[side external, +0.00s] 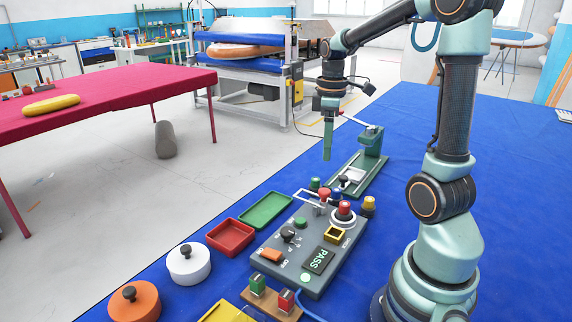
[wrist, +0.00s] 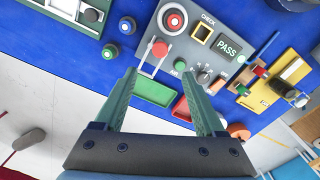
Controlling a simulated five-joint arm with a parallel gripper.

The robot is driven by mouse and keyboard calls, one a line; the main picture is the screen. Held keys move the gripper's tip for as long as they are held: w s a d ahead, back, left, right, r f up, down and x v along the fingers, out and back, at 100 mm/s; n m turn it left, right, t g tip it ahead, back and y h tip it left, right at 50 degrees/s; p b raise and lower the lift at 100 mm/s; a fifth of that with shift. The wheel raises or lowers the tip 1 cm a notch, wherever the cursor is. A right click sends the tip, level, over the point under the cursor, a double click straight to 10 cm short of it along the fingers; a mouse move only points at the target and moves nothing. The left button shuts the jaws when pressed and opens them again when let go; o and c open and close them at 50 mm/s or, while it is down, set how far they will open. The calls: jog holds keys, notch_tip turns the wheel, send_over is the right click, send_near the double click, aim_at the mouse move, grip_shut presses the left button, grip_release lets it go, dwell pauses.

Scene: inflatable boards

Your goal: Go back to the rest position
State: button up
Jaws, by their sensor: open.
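My gripper (side external: 327,157) hangs fingers down above the blue table, clear of the objects below it. In the wrist view its two green fingers (wrist: 158,73) are apart with nothing held between them. The grey control panel (side external: 290,272) lies on the table below, with a red button (side external: 345,208), a lever, an orange switch and a display (side external: 319,260) that reads PASS. The panel also shows in the wrist view (wrist: 185,48) beyond the fingertips. A green press-like fixture (side external: 372,140) stands to the right of the gripper.
A green tray (side external: 287,222), a red tray (side external: 250,249), a white lidded pot (side external: 205,272) and an orange lidded pot (side external: 150,310) line the table's left edge. A yellow-topped button (side external: 369,204) stands beside the panel. The blue table (side external: 500,150) is largely bare at the back right.

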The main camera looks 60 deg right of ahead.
jog(key=a+r+m+t, duration=0.2)
jog(key=a, duration=0.7)
jog(key=s+a+r+m+t, duration=0.1)
jog(key=a+r+m+t, duration=0.1)
jog(key=a, duration=0.8)
jog(key=shift+s+a+m+t, duration=0.25)
jog(key=shift+m+t, duration=0.05)
jog(key=shift+t, duration=0.5)
